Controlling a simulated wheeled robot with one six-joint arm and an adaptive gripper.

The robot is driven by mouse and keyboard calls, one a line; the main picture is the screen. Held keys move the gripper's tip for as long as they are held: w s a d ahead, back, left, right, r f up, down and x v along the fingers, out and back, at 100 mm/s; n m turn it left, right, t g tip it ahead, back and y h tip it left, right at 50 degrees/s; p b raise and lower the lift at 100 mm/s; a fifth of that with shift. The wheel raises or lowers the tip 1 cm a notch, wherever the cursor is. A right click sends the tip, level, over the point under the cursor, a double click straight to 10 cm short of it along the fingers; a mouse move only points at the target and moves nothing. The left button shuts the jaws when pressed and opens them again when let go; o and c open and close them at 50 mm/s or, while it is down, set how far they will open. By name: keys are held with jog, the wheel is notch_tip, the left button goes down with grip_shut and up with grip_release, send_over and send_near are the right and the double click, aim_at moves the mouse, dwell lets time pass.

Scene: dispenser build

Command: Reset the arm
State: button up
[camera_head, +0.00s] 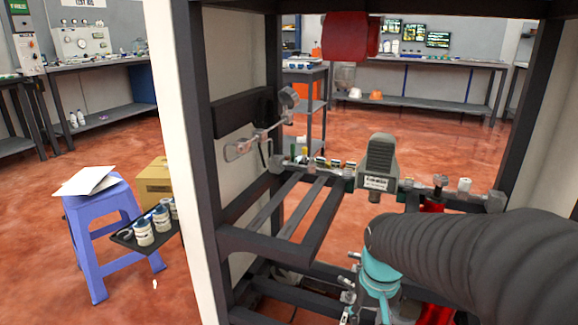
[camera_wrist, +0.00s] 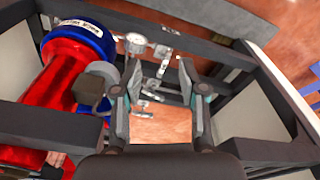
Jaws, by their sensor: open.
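My gripper (camera_wrist: 163,100) shows in the wrist view with its two fingers spread apart and nothing between them. It points into the dark dispenser frame (camera_wrist: 260,80). A red cylinder with a blue labelled cap (camera_wrist: 78,40) stands close to the left of the fingers. A small gauge (camera_wrist: 135,43) and metal fittings (camera_wrist: 166,58) lie beyond the fingertips. In the head view, my dark ribbed arm reaches in from the right, with a teal part below it. I cannot make out the fingers there.
The dispenser frame (camera_head: 235,240) surrounds my arm. To the left are a black bottle tray (camera_head: 125,238), a blue stool (camera_head: 95,210) and a box (camera_head: 155,183).

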jog(key=s+r+t, duration=0.4)
jog(key=s+r, duration=0.5)
jog(key=s, duration=0.1)
jog(key=shift+s+r+p, duration=0.2)
jog(key=shift+p, duration=0.1)
dwell(4.0)
